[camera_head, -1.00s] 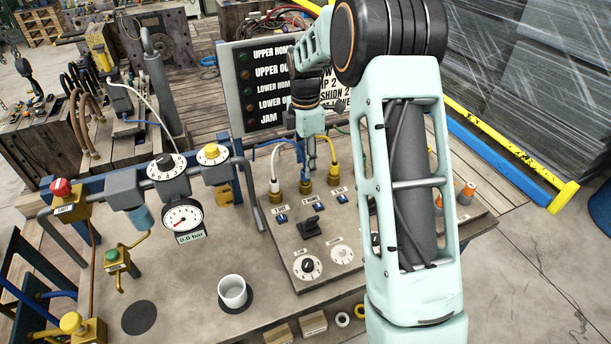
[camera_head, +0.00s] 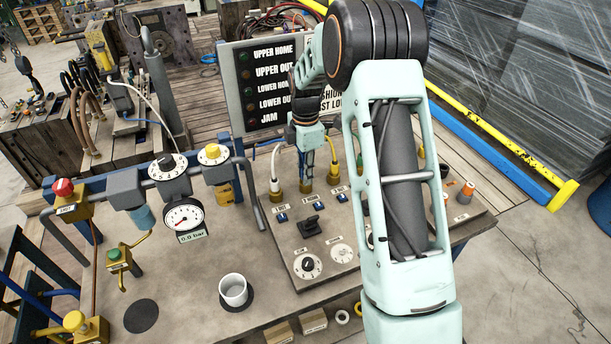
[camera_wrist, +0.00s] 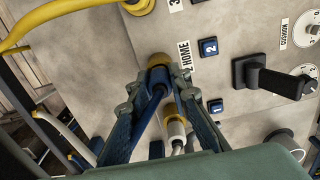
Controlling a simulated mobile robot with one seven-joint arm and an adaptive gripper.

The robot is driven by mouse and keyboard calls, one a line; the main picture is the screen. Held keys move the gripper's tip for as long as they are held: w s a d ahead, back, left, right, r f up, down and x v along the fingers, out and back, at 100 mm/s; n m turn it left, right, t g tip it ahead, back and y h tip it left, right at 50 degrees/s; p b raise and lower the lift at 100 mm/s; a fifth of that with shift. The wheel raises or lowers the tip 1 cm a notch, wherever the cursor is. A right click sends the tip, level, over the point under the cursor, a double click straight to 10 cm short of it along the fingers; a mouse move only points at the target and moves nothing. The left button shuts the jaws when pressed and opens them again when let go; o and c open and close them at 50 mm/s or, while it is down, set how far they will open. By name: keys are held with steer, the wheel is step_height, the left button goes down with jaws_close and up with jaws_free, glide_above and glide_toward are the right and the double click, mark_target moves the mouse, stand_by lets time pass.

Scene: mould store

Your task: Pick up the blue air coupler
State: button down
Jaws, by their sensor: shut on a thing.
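The blue air coupler (camera_wrist: 159,78) shows in the wrist view between my fingertips, at a brass socket (camera_wrist: 158,60). My gripper (camera_wrist: 158,88) is shut on it, one finger on each side. In the head view my gripper (camera_head: 306,168) points down over the middle brass socket (camera_head: 305,186) on the sloping panel; the fingers hide most of the coupler there. I cannot tell whether the coupler is still seated in the socket.
A white coupler (camera_head: 275,184) and a yellow coupler (camera_head: 334,169) stand in sockets on either side, with hoses close by. Blue switches and a black lever (camera_head: 309,228) lie in front. A white cup (camera_head: 233,290) stands on the bench.

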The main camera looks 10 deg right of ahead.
steer(key=shift+r, duration=0.1)
steer(key=shift+r, duration=0.5)
steer(key=s+r+b, duration=0.3)
steer(key=s+r, duration=0.8)
steer(key=s, duration=0.2)
steer(key=shift+s+a+r, duration=0.3)
steer(key=shift+s+r, duration=0.05)
steer(key=shift+s, duration=0.05)
